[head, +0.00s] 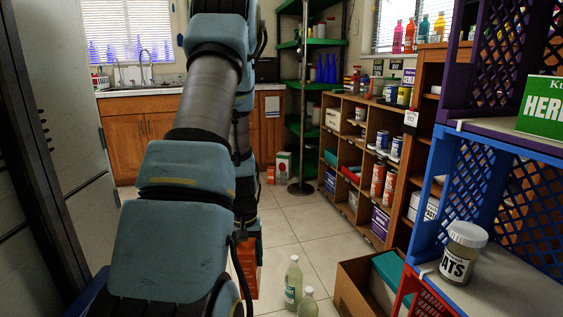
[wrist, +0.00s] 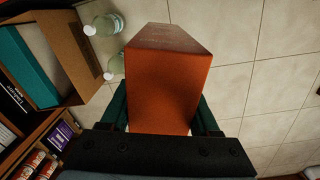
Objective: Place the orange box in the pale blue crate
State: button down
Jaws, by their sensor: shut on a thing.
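My gripper (wrist: 163,108) is shut on the orange box (wrist: 165,85), with one dark green finger on each side of it. In the head view the orange box (head: 248,270) hangs above the tiled floor, partly hidden by my arm, which also hides most of the gripper. A blue crate (head: 437,165) stands in the stack at the right of the head view, apart from the box. It looks strong blue rather than pale; no paler crate shows. A jar of oats (head: 462,250) stands in it.
A purple crate (head: 470,60) with a green box (head: 545,105) is above the blue one, a red crate (head: 425,297) below. Bottles (head: 293,283) and a cardboard carton (head: 352,290) stand on the floor. Wooden shelves (head: 345,185) line the right. Floor in the middle is clear.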

aim_at(245, 243)
jog(key=r+p, duration=0.3)
jog(key=p, duration=0.1)
jog(key=r+p, duration=0.4)
jog(key=s+r+p, duration=0.1)
jog(key=r+p, duration=0.3)
jog(key=p, duration=0.1)
jog(key=shift+a+r, duration=0.1)
jog(key=shift+a, duration=0.2)
jog(key=shift+s+a+r+p, duration=0.1)
jog(key=shift+r+p, duration=0.3)
jog(key=shift+p, duration=0.25)
jog(key=shift+s+a+r+p, duration=0.1)
jog(key=shift+r+p, duration=0.25)
jog(key=shift+p, duration=0.25)
